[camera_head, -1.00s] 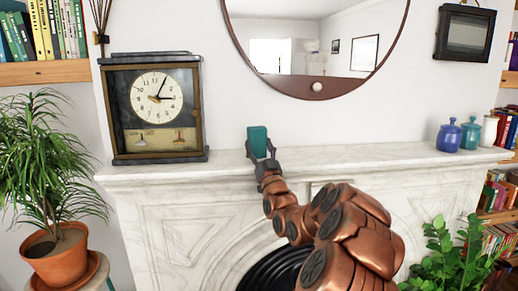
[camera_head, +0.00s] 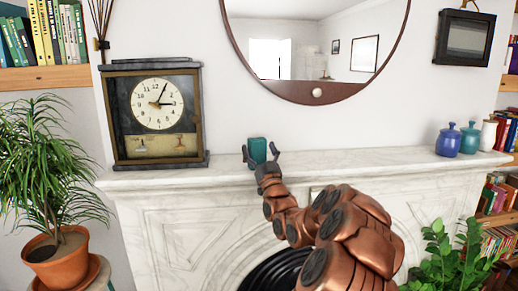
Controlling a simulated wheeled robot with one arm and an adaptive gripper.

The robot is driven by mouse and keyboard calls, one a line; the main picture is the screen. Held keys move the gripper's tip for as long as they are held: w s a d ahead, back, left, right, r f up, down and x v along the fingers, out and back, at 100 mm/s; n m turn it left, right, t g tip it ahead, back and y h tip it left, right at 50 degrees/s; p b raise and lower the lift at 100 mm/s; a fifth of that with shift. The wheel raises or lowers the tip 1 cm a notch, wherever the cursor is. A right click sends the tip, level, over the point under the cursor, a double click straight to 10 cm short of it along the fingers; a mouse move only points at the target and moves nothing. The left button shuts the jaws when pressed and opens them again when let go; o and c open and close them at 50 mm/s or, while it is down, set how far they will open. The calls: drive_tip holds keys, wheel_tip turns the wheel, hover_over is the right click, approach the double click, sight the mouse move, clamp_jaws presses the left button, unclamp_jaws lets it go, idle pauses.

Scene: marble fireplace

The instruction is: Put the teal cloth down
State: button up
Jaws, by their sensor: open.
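The teal cloth (camera_head: 257,148) is a small, block-shaped teal item. It stands upright on the white marble mantel (camera_head: 330,160), to the right of the clock. My gripper (camera_head: 261,157) is open, with its fingers spread to the left and right of the cloth and a gap showing on the right. The lower part of the cloth is partly hidden behind the gripper, so I cannot tell its exact contact with the mantel.
A dark-framed clock (camera_head: 157,112) stands on the mantel at the left. Blue (camera_head: 449,139), teal (camera_head: 470,138) and white jars (camera_head: 488,134) stand at its right end. A round mirror (camera_head: 317,92) hangs above. The mantel between is clear.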

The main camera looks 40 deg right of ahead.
drive_tip(key=b+v, duration=0.4)
drive_tip(key=v, duration=0.8)
